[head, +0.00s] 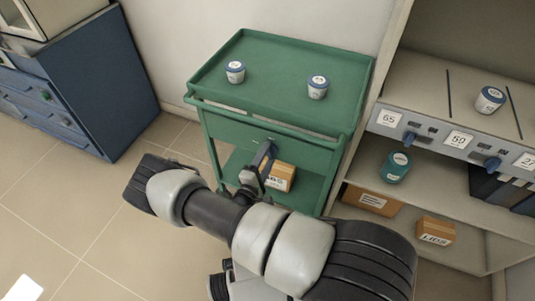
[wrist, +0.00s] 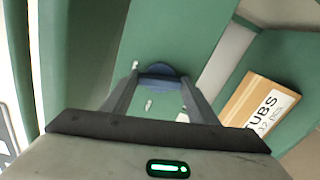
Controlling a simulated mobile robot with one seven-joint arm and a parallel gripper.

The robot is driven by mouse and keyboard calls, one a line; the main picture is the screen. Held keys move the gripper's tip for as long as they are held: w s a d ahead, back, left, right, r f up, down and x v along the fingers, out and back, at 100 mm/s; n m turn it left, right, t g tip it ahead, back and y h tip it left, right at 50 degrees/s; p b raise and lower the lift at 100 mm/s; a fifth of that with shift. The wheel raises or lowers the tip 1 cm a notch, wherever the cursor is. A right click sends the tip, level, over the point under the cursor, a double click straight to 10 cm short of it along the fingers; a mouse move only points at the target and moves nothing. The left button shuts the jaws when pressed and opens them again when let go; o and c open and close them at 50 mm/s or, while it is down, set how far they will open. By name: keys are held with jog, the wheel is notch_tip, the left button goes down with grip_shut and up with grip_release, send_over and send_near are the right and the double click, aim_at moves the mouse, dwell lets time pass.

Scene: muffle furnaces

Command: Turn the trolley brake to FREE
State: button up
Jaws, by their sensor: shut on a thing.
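The green trolley (head: 285,127) stands against the wall, with a flat top tray and a lower shelf. My gripper (head: 266,150) reaches its front panel below the top tray. In the wrist view, a dark blue brake knob (wrist: 160,71) sits on the green panel between the fingertips of my gripper (wrist: 159,76). The fingers are shut on it. Small white marks (wrist: 148,104) show on the panel near the knob. They are too small to read, so I cannot tell which setting the knob points to.
Two white tubs with blue lids (head: 235,71) (head: 318,87) stand on the trolley top. A cardboard box (head: 281,177) sits on its lower shelf. A shelf unit (head: 440,184) stands close on the right, a blue cabinet (head: 95,80) on the left. The floor at left is clear.

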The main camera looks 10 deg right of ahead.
jog(key=shift+m+p, duration=0.4)
jog(key=shift+m, duration=0.7)
jog(key=o, duration=1)
jog(key=shift+o, duration=0.2)
jog(key=p+v, duration=0.1)
jog(key=v, duration=1.6)
jog(key=shift+s+a, duration=0.2)
